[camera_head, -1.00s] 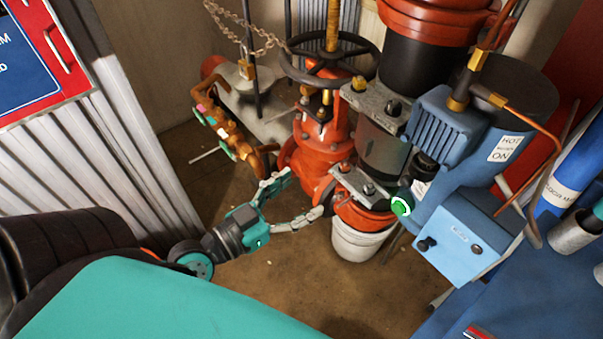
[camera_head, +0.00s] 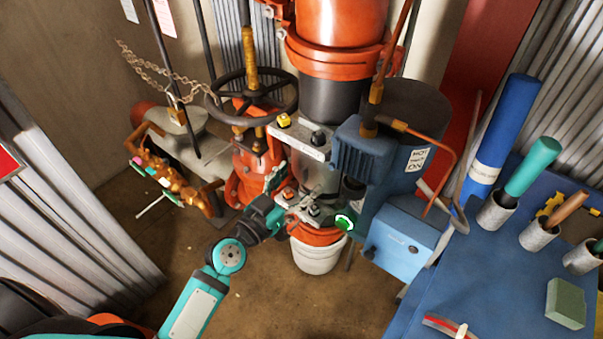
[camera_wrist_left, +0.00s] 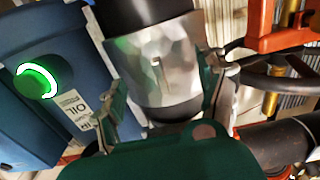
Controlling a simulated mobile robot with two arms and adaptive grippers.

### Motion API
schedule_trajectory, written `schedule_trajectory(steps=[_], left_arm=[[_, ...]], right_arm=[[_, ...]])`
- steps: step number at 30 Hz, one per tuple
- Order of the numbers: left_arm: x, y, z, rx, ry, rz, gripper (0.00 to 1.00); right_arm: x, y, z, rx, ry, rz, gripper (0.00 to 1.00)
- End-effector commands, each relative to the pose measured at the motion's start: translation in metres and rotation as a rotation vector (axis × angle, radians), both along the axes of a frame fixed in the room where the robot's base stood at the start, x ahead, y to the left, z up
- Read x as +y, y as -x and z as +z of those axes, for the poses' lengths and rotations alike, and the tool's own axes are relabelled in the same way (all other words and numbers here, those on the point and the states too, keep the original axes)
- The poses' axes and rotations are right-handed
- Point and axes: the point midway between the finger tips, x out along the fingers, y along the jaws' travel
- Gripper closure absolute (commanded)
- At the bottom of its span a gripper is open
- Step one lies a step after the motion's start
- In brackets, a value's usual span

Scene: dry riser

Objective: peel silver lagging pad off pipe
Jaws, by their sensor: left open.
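The silver lagging pad (camera_head: 322,173) is wrapped around the dark upright pipe, between an upper and a lower metal bracket. In the left wrist view the pad (camera_wrist_left: 157,65) is shiny and creased, with a small tab-like mark on its face, and black pipe shows above and below it. My left gripper (camera_head: 292,188) is open at the pad's near left side. In the left wrist view its fingers (camera_wrist_left: 165,92) stand on either side of the pad; contact cannot be told. My green gripper body hides what lies below. My right gripper is not in view.
A red valve with a black handwheel (camera_head: 252,92) stands left. A white bucket (camera_head: 317,258) sits below. A blue bench (camera_head: 470,270) fills the right; floor is clear at front.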

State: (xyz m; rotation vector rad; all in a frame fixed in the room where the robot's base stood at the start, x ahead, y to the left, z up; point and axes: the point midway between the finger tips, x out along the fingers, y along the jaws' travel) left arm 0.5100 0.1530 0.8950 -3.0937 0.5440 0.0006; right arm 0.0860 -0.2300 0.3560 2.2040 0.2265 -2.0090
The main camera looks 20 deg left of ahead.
Motion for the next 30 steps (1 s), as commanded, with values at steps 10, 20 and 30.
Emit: schedule_trajectory(steps=[10, 20, 30], left_arm=[[-0.006, -0.017, 0.000, 0.000, 0.000, -0.001, 0.25], [-0.006, -0.017, 0.000, 0.000, 0.000, 0.000, 0.46], [-0.006, -0.017, 0.000, -0.001, 0.000, 0.000, 0.91]], right_arm=[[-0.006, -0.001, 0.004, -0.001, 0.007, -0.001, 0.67], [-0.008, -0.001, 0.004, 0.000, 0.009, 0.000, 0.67], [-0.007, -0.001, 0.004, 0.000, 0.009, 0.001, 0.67]])
